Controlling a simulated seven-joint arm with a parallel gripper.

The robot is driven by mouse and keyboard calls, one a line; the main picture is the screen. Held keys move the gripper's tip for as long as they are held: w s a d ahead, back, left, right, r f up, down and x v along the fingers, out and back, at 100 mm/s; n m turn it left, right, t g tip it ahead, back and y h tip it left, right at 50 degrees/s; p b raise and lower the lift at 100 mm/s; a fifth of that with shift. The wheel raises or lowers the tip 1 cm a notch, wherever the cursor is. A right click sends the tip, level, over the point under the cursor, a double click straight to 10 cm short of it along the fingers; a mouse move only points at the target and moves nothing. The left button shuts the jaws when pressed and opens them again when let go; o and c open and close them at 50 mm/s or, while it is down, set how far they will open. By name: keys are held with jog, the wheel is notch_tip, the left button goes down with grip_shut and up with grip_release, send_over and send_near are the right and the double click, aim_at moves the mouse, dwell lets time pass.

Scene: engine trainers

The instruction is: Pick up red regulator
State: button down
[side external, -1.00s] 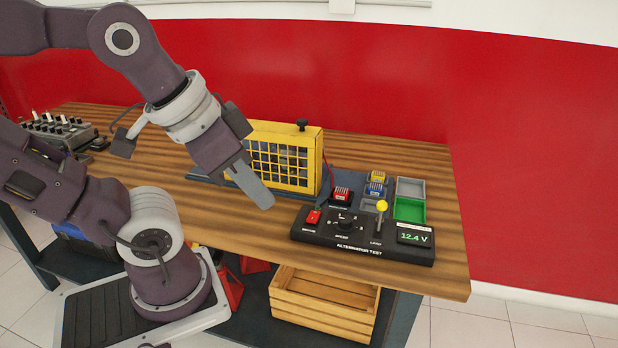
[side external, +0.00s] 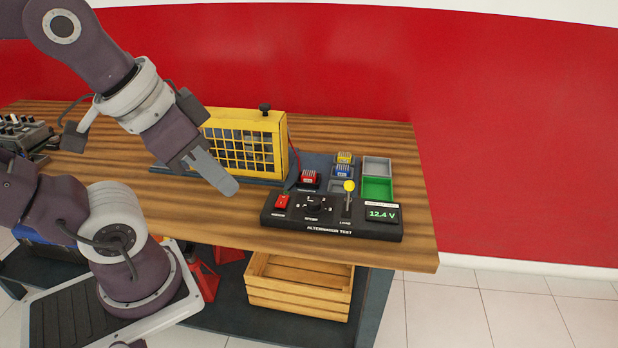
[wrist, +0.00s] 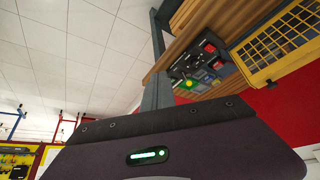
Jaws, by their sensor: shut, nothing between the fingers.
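The red regulator (side external: 308,179) is a small red block with a pale top, seated on the dark base to the right of the yellow cage. My gripper (side external: 231,188) is shut and empty, angled down to the right in front of the yellow cage. In the side view its tip is left of the red regulator and of the test panel, apart from both. Nothing hides the regulator's top in the side view.
The black test panel (side external: 333,226) has a red switch (side external: 282,202) and a yellow-knobbed lever (side external: 348,187). Yellow (side external: 345,158) and blue (side external: 343,171) blocks, a grey tray (side external: 377,167) and a green tray (side external: 377,188) lie behind it. The yellow cage (side external: 283,150) stands behind my gripper.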

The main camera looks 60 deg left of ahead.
jog(key=c, duration=2.1)
grip_release()
jog(key=o, duration=1.3)
jog(key=shift+c, duration=0.2)
jog(key=w+a+r+n+g, duration=0.1)
jog(key=w+a+r+n, duration=0.15)
jog(key=w, duration=0.75)
jog(key=n+g, duration=0.5)
jog(key=n, duration=0.2)
send_over(309, 172)
jog(key=shift+m, duration=0.25)
jog(key=f, duration=2)
jog(key=shift+w+a, duration=0.2)
jog(key=shift+w, duration=0.1)
jog(key=f, duration=0.7)
jog(key=shift+s+d+f, duration=0.1)
jog(key=shift+s+d, duration=0.15)
jog(key=shift+s, duration=0.1)
